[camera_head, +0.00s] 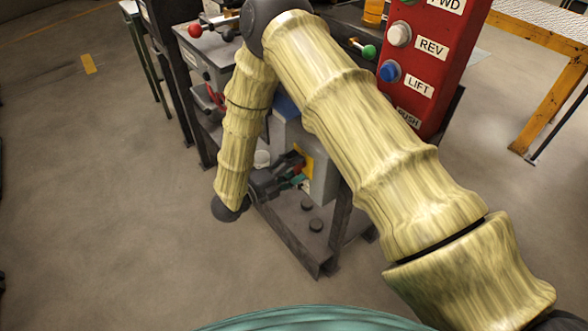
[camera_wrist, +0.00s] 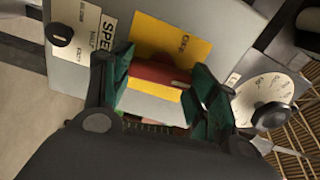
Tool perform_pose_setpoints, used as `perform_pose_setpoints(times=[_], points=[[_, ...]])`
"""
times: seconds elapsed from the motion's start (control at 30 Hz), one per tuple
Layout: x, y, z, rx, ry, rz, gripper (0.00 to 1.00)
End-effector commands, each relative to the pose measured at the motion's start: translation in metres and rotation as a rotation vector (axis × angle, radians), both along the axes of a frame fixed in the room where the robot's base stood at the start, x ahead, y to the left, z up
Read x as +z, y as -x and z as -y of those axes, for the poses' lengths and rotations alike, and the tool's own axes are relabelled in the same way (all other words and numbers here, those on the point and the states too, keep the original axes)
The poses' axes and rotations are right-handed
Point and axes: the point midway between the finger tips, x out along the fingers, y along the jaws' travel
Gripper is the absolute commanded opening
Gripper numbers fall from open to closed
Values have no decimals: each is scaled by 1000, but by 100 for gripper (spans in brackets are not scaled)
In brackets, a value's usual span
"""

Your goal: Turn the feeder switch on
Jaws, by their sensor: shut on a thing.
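The switch has a red handle (camera_wrist: 155,74) in front of a yellow plate (camera_wrist: 172,38), on a grey box. In the wrist view the green-padded fingers of my gripper (camera_wrist: 160,86) stand on either side of the red handle and are shut on it. In the head view my gripper (camera_head: 281,181) reaches the front of the grey box (camera_head: 322,178), beside the yellow plate (camera_head: 304,157). My arm hides part of the box there. The markings on the yellow plate are too small to read.
In the wrist view a dial with a dark knob (camera_wrist: 271,114) is at the right, and a labelled plate with a black knob (camera_wrist: 60,33) at the left. A red button panel (camera_head: 432,60) stands right of the box. The floor at the left is clear.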

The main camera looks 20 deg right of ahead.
Motion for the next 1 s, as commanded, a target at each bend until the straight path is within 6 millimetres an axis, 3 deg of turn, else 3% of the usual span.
perform_pose_setpoints(times=[0.77, 0.8, 0.9, 1.0], points=[[-1, 1, 0, 0, -38, 100, 35], [-1, 1, 0, 0, -38, 100, 61], [-1, 1, 0, 0, -38, 100, 79], [-1, 0, 0, 0, -37, 100, 80]])
